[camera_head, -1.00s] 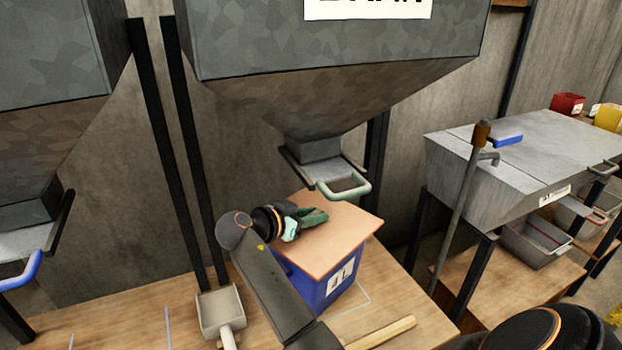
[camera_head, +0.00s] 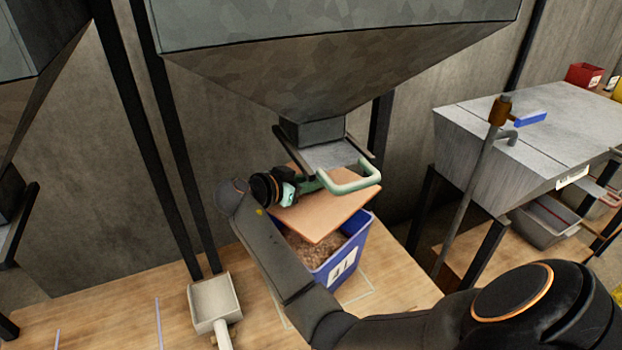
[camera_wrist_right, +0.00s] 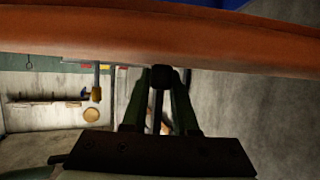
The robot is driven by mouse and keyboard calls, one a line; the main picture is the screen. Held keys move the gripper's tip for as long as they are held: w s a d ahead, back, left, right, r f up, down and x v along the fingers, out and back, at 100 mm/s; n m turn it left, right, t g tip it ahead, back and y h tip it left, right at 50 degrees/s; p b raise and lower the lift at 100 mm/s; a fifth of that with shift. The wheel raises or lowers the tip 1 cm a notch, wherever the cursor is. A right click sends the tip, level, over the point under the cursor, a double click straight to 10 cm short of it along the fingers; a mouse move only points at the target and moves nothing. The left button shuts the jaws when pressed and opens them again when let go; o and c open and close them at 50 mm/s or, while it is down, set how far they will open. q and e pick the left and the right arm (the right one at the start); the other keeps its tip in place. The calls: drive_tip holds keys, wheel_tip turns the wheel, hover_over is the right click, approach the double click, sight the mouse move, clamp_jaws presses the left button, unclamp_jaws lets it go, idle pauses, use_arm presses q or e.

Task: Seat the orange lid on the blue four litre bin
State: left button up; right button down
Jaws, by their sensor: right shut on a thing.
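The orange lid (camera_head: 326,204) is in the air above the blue bin (camera_head: 345,262), tilted and shifted toward the back left of it. The front of the bin's opening is uncovered and shows brown grain (camera_head: 312,252). My right gripper (camera_head: 306,186) is shut on the lid at its back left, just under the hopper outlet; its fingertips are partly hidden. In the right wrist view the lid (camera_wrist_right: 150,42) is a wide orange band across the top, with the gripper fingers (camera_wrist_right: 160,82) against it. My left gripper is out of view.
A hopper outlet with a pale green handle (camera_head: 350,180) hangs close above the lid's back edge. A white scoop (camera_head: 213,303) lies on the wooden bench (camera_head: 130,318) left of the bin.

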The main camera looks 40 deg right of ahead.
wheel_tip(320, 180, down, 3)
drive_tip(key=shift+b, duration=0.9)
wheel_tip(320, 180, down, 2)
drive_tip(key=shift+f+b, duration=0.25)
drive_tip(key=shift+b, duration=0.7)
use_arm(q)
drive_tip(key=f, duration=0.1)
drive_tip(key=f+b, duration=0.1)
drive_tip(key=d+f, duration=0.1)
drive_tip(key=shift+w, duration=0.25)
use_arm(e)
drive_tip(key=shift+f, duration=0.9)
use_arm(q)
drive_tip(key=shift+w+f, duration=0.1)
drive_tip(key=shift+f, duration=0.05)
use_arm(e)
drive_tip(key=shift+a, duration=0.15)
use_arm(q)
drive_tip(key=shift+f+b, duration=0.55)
drive_tip(key=shift+b, duration=0.25)
use_arm(e)
drive_tip(key=shift+f, duration=0.65)
drive_tip(key=c, duration=0.6)
unclamp_jaws()
